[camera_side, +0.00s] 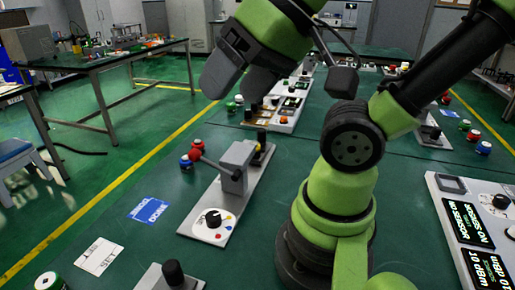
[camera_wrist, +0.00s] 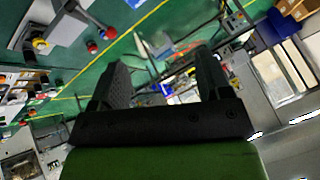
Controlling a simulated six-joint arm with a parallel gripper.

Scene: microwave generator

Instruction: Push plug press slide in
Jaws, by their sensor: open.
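My gripper (camera_side: 232,92) is open and empty, raised above the bench in the side view. Its two dark fingers also stand apart in the wrist view (camera_wrist: 162,65), with nothing between them. Below it in the side view is a light grey base plate (camera_side: 235,212) with an upright grey block (camera_side: 237,165). A red-ended lever (camera_side: 197,156) sticks out left from the block. A black knob (camera_side: 213,218) sits on a white dial at the plate's near end. I cannot tell which part is the plug or the slide.
The green bench holds a blue card (camera_side: 150,210), a white card (camera_side: 98,257) and another black-knobbed unit (camera_side: 172,274) at the front. A display panel (camera_side: 475,225) is at right. Small modules (camera_side: 285,105) stand behind.

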